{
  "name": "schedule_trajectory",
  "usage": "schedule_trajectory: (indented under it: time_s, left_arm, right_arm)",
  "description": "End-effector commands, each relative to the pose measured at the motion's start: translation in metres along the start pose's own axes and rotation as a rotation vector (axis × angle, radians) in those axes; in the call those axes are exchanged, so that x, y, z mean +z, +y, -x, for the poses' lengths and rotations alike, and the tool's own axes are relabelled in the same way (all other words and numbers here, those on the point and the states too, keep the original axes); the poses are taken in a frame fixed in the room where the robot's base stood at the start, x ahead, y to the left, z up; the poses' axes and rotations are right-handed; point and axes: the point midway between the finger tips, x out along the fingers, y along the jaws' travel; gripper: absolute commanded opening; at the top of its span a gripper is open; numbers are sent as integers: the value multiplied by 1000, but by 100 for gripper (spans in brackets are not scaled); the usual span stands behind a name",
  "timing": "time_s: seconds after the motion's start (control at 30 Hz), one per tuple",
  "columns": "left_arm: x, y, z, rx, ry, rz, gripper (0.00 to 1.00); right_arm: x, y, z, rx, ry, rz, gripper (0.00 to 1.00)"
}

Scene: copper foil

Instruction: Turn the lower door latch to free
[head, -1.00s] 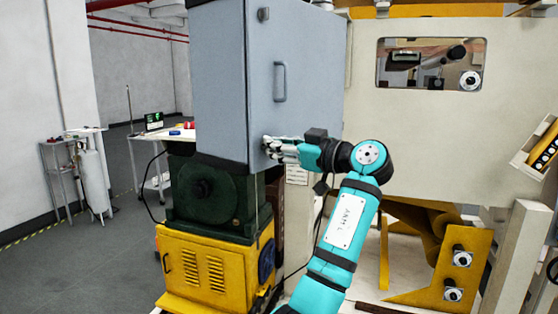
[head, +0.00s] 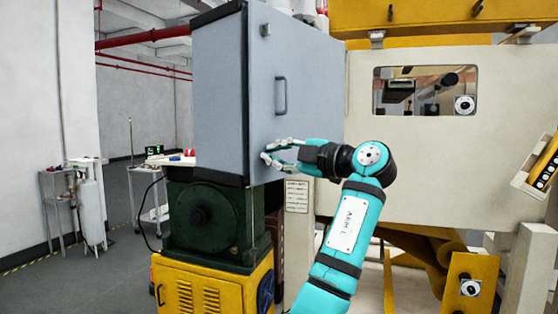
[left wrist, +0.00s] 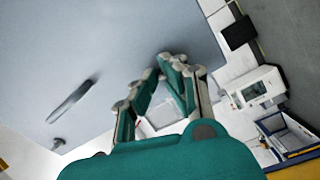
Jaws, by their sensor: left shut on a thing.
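The grey cabinet door (head: 315,125) is closed or nearly so, with a bar handle (head: 280,95) at mid-height and a small upper latch (head: 265,29) near its top. My left gripper (head: 267,157) is at the lower left of the door, its fingertips together against the spot of the lower latch. The fingers hide the latch, so its angle cannot be told. In the left wrist view, the fingertips (left wrist: 163,68) meet at the door face, and the handle (left wrist: 72,100) and upper latch (left wrist: 57,144) show to the left. My right gripper is not in view.
The cabinet stands above a dark green machine (head: 205,215) and a yellow housing (head: 210,285). A cream machine panel (head: 430,170) with a window is to the right. A trolley (head: 70,200) with a gas cylinder stands far left, with clear floor around it.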

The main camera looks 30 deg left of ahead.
Motion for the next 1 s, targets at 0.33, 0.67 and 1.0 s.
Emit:
schedule_trajectory:
  time_s: [0.33,0.67,1.0]
  left_arm:
    - [6,-15,-4,-34,5,229,0]
    - [7,-15,-4,-34,5,336,0]
    - [7,-14,-3,-34,5,350,0]
  right_arm:
    - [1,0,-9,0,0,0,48]
    - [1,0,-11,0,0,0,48]
    - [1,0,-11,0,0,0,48]
